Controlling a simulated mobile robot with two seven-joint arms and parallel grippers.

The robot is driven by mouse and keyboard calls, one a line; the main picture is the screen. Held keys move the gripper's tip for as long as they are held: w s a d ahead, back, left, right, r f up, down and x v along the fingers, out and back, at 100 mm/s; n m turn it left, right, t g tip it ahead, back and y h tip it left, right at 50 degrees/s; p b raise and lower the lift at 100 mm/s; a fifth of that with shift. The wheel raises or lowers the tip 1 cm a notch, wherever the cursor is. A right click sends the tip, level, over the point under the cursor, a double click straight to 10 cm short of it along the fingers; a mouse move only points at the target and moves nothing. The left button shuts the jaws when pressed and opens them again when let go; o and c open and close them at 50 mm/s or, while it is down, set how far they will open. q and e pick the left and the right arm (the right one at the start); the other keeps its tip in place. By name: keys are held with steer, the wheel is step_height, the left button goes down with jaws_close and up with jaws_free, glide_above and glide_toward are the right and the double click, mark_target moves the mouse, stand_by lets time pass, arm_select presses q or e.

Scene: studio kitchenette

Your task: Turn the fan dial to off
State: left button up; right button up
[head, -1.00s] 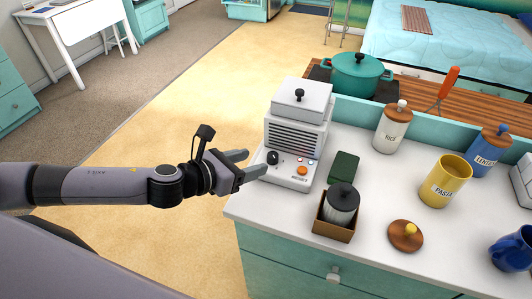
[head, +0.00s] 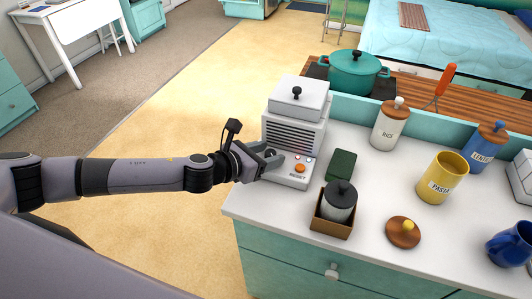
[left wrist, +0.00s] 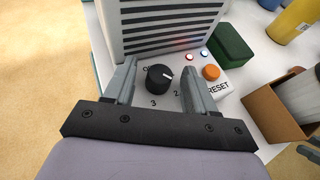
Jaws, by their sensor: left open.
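The fan unit (head: 294,130) is a white box with dark slats and a sloped control panel on the counter's left end. In the head view the left gripper (head: 277,157) reaches the panel from the left and mostly covers the dial.
An orange RESET button (left wrist: 211,72) and small red and blue-white lights sit right of the dial. The floor left of the counter is clear.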

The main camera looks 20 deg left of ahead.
arm_select(q)
jaws_close()
steer(key=shift+d+n+y, duration=0.1)
steer(key=shift+n+y, duration=0.2)
steer(key=n+y, duration=0.1)
steer(key=n+t+y, duration=0.1)
steer(key=y, duration=0.1)
steer(key=shift+s+d+n, duration=0.15)
steer(key=shift+d+n, duration=0.15)
steer(key=shift+n, duration=0.1)
steer(key=n+y, duration=0.3)
steer(key=y, duration=0.1)
steer(key=shift+d+n+t, duration=0.25)
steer(key=shift+n+t, duration=0.05)
steer(key=n+g+y, duration=0.1)
steer(key=n+y, duration=0.2)
steer(key=y, duration=0.1)
steer(key=shift+d+n, duration=0.15)
steer(key=shift+n, duration=0.15)
steer(key=shift+w+d+n+g+y, duration=0.1)
steer(key=shift+w+n+g+y, duration=0.1)
steer(key=shift+n+g+y, duration=1.1)
steer(key=shift+n+y, duration=0.4)
steer(key=shift+y, duration=0.1)
